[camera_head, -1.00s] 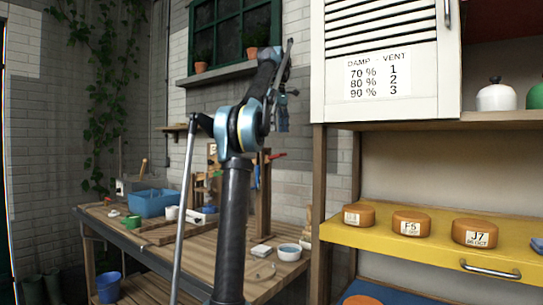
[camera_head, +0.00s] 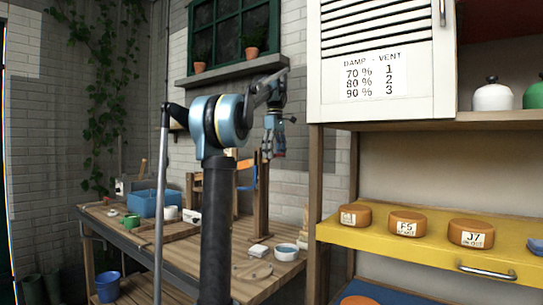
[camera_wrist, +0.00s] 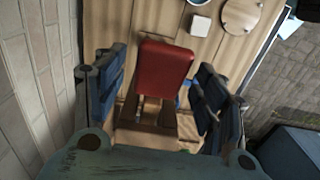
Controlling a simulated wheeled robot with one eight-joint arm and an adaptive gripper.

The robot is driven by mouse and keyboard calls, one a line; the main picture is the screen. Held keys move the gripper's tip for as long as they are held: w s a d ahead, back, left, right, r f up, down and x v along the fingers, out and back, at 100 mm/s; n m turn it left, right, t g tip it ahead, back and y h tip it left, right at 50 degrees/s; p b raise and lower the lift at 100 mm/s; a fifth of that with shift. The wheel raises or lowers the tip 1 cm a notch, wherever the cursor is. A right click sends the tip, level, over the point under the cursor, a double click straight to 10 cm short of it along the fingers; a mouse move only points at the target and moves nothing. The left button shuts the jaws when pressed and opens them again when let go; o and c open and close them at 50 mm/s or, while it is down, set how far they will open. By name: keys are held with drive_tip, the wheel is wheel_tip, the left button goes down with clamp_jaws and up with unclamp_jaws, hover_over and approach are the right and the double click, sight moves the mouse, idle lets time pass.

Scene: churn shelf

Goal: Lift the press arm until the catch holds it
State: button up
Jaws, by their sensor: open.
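The wooden press (camera_head: 262,205) stands on the workbench, partly hidden behind my arm. In the wrist view, a red block-shaped grip (camera_wrist: 165,68), which looks like the end of the press arm, lies between my fingers. A wooden piece (camera_wrist: 150,118) shows just below it. My gripper (camera_wrist: 160,80) is open, with one dark blue finger on each side of the red grip and a visible gap to each. In the head view my gripper (camera_head: 267,152) points down at the top of the press. The grip and the catch cannot be made out there.
A shelf unit (camera_head: 316,200) with a yellow drawer (camera_head: 385,236) of orange cheeses stands at the right.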

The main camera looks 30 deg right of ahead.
drive_tip(key=c, duration=1.5)
drive_tip(key=shift+w+a+r+g, duration=0.1)
drive_tip(key=shift+w+r+g, duration=0.1)
drive_tip(key=shift+r, duration=0.5)
drive_tip(key=shift+w+a+r+g, duration=0.1)
drive_tip(key=shift+w+r, duration=0.1)
drive_tip(key=shift+r, duration=0.45)
drive_tip(key=o, duration=1.5)
wheel_tip(320, 180, up, 12)
drive_tip(key=shift+w+f, duration=0.15)
drive_tip(key=shift+w, duration=0.2)
drive_tip(key=shift+a, duration=0.1)
